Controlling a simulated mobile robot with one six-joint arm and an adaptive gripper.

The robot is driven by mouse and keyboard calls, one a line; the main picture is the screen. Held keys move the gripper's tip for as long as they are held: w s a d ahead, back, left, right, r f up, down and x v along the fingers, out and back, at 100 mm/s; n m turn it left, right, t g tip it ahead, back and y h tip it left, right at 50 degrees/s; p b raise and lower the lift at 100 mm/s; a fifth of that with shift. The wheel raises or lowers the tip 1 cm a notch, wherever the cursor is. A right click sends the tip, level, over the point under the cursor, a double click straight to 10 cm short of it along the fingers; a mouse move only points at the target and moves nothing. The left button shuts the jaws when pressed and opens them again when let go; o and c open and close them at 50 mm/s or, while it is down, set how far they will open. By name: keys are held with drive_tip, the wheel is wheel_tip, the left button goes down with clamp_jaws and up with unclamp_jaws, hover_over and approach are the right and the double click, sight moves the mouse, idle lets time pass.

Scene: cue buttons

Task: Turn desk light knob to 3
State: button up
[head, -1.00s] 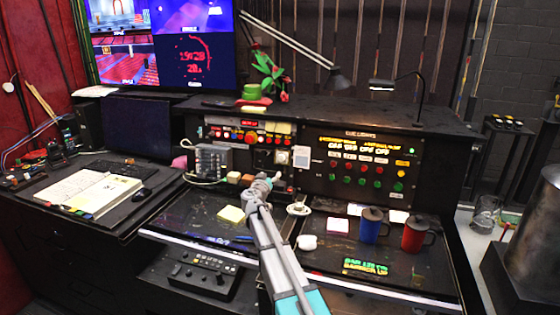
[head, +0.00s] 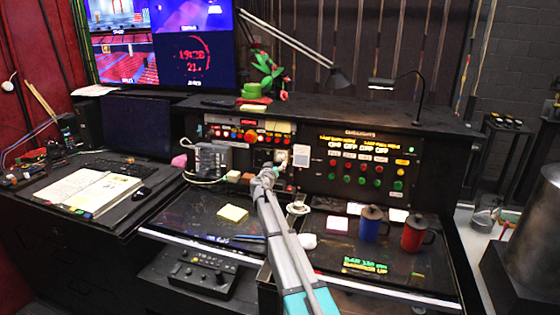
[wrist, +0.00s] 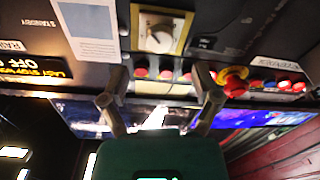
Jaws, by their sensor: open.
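The desk light knob is a pale round dial (wrist: 158,38) on a brass-edged plate, at the top middle of the wrist view. In the head view it is a small light spot (head: 282,157) on the upright console panel, just beyond my gripper (head: 273,170). My gripper also shows in the wrist view (wrist: 161,78). Its two fingers are spread apart with nothing between them. The knob lies ahead of the gap between them, and I see no contact. The markings around the knob are too small to read.
A red mushroom button (wrist: 234,82) and several small red buttons sit near the fingers in the wrist view. A white card (head: 301,156) is right of the knob. Blue (head: 371,224) and red (head: 414,234) mugs stand on the right desk. A yellow note pad (head: 232,213) lies left.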

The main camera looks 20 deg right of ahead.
sight(280, 158)
drive_tip(key=shift+x, duration=2.8)
clamp_jaws()
